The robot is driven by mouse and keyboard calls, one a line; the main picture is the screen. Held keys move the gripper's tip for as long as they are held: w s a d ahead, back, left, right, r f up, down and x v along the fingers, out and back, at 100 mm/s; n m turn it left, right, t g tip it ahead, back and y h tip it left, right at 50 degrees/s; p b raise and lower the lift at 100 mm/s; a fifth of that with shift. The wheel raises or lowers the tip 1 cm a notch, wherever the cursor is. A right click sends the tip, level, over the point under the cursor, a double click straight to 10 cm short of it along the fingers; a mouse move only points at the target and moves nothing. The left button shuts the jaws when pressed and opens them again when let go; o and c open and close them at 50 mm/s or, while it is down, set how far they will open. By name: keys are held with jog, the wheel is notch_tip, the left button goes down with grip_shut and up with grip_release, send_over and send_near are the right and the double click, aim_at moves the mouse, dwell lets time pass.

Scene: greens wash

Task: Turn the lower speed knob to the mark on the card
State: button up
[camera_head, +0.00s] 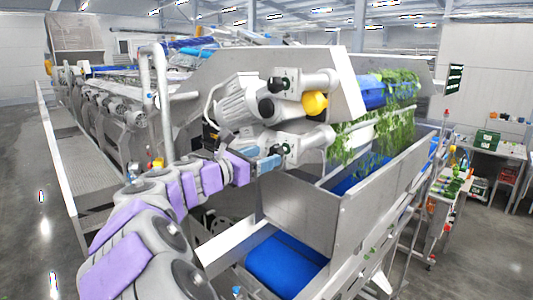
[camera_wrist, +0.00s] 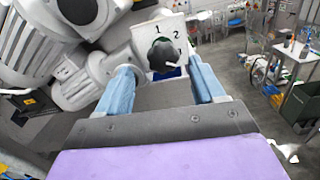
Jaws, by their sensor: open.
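The lower speed knob (camera_wrist: 163,55) is dark and lobed, on a white plate marked 1 and 2, with a further mark partly hidden at its right. A pale line on the knob points right and slightly down. In the head view the lower knob (camera_head: 287,148) sits on the lower motor housing, with the similar upper knob (camera_head: 279,84) above. My gripper (camera_wrist: 161,67) is open, its blue fingers on either side of the knob in the wrist picture; I cannot tell whether they touch it. In the head view my gripper (camera_head: 276,159) is right at the lower knob. I cannot make out the card.
A side table (camera_head: 487,141) stands at far right.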

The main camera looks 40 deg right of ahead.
aim_at(276, 152)
jog(key=d, duration=0.5)
jog(key=shift+d+f, duration=0.25)
jog(key=shift+d, duration=0.15)
jog(key=shift+w+a+r, duration=0.1)
jog(key=shift+a, duration=0.6)
jog(key=shift+c, duration=1.2)
jog(key=shift+a, duration=0.45)
jog(key=c, duration=0.3)
jog(key=shift+d, duration=0.1)
jog(key=c, duration=0.5)
